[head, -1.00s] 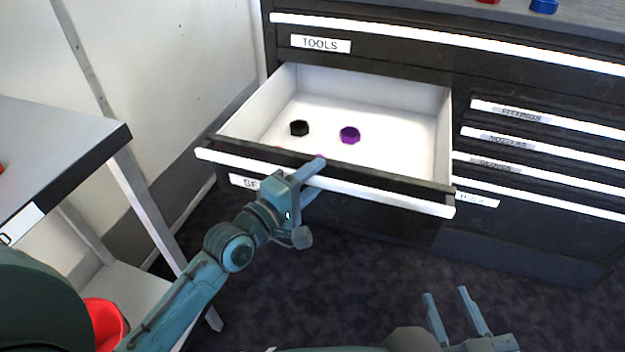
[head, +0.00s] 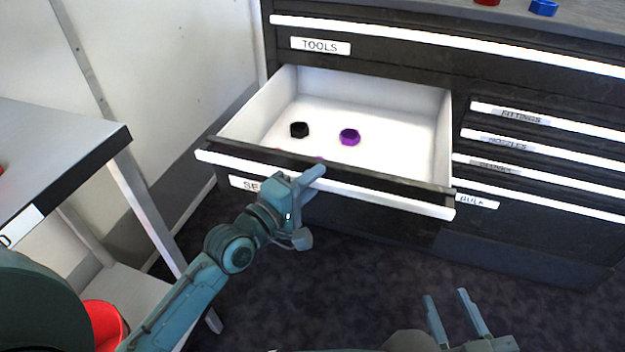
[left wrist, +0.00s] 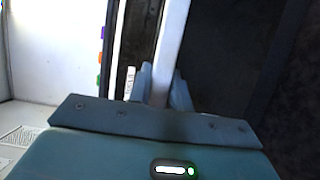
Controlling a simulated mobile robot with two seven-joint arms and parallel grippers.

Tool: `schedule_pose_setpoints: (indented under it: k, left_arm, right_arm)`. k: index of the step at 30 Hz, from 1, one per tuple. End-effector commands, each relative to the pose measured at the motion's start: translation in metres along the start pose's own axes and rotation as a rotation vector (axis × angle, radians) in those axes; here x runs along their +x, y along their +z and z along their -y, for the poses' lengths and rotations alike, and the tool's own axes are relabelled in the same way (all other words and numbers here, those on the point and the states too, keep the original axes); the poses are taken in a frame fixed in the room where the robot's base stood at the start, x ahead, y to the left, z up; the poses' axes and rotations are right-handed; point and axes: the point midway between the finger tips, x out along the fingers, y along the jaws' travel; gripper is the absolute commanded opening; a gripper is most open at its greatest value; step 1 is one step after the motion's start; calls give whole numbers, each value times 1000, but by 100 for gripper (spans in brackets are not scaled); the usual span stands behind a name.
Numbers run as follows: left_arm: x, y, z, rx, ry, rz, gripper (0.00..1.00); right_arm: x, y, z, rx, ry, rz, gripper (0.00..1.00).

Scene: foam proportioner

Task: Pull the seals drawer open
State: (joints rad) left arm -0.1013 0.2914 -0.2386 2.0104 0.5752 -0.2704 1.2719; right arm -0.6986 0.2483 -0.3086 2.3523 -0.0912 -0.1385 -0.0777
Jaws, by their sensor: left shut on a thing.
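The seals drawer (head: 437,125) stands open under the drawer labelled TOOLS. Its front carries a long white handle bar (head: 390,197), and a partly hidden label reading "SE" (head: 243,184) shows below the bar. My left gripper (head: 312,180) is at the middle of the drawer front. In the left wrist view its two fingers (left wrist: 161,88) are on either side of the white bar (left wrist: 172,40), shut on it. Inside the drawer are a black nut (head: 299,130) and a purple nut (head: 349,137); more pieces are mostly hidden behind the front. My right gripper (head: 455,305) is open and empty, low over the floor.
The closed TOOLS drawer (head: 400,60) is above. Closed drawers labelled FITTINGS (head: 522,116), NOZZLES (head: 508,143) and BULK (head: 472,200) are at the right. A grey table (head: 60,150) stands at the left, with a red bin (head: 105,325) below. The dark floor (head: 370,270) before the drawer is clear.

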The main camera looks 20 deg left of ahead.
Motion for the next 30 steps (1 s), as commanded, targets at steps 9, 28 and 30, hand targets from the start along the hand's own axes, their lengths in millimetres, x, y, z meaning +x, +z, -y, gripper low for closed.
schedule_pose_setpoints:
  k: [9, 28, 30]
  left_arm:
    - [32, -14, -2, 2, 1, -1, 0]
    - [70, -29, 0, 0, -1, -1, 23]
    - [70, -29, 0, 0, -1, -1, 29]
  right_arm:
    - [0, -2, -1, 14, 1, 23, 36]
    - [-1, 0, -1, 14, 6, 24, 36]
    - [-1, 1, -1, 12, 4, 25, 36]
